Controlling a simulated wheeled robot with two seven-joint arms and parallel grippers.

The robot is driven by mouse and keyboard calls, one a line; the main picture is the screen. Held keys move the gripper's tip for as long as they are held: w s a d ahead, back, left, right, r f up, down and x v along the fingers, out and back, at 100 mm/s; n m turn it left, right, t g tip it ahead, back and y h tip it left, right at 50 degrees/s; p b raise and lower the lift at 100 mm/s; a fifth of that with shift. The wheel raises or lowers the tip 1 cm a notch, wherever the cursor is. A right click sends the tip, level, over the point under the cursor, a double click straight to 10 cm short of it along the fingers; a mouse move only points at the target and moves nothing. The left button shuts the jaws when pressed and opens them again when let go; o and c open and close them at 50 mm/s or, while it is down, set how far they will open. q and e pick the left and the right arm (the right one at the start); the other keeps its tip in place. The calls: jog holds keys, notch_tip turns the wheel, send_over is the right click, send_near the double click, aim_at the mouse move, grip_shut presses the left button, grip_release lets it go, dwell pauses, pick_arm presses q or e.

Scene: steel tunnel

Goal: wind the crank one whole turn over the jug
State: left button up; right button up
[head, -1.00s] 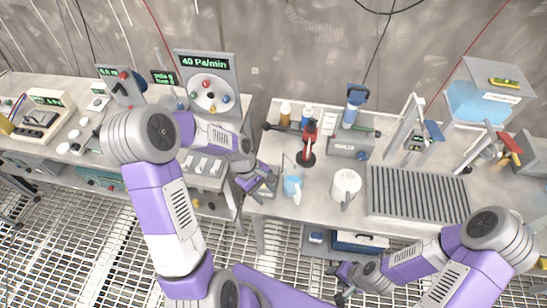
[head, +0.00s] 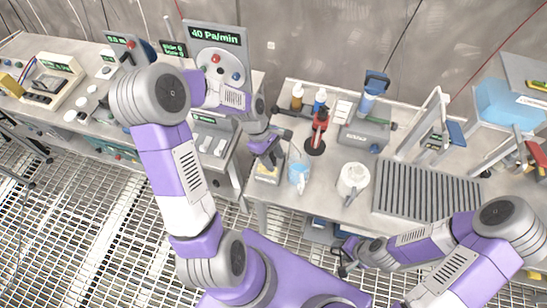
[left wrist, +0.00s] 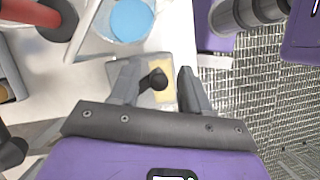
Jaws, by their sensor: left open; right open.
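A small clear jug (head: 299,173) with blue liquid stands near the table's front left corner; the blue shows at the top of the left wrist view (left wrist: 130,18). My left gripper (head: 269,157) is just left of it, fingers open and pointing down. In the left wrist view, a black ball knob (left wrist: 158,78) sits between the open fingers (left wrist: 165,82), seemingly not gripped. I cannot tell whether it is the crank's knob; the crank's arm is not clear. A yellow-topped block (head: 268,173) lies below the gripper. My right gripper (head: 342,258) is open and empty, low before the table.
A grey unit with a blue top (head: 366,125) is behind. A panel reading 40 Pa/min (head: 216,55) stands left.

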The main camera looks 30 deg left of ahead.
pick_arm(q)
jog(key=shift+w+f, duration=0.1)
jog(key=shift+c, duration=0.2)
grip_shut()
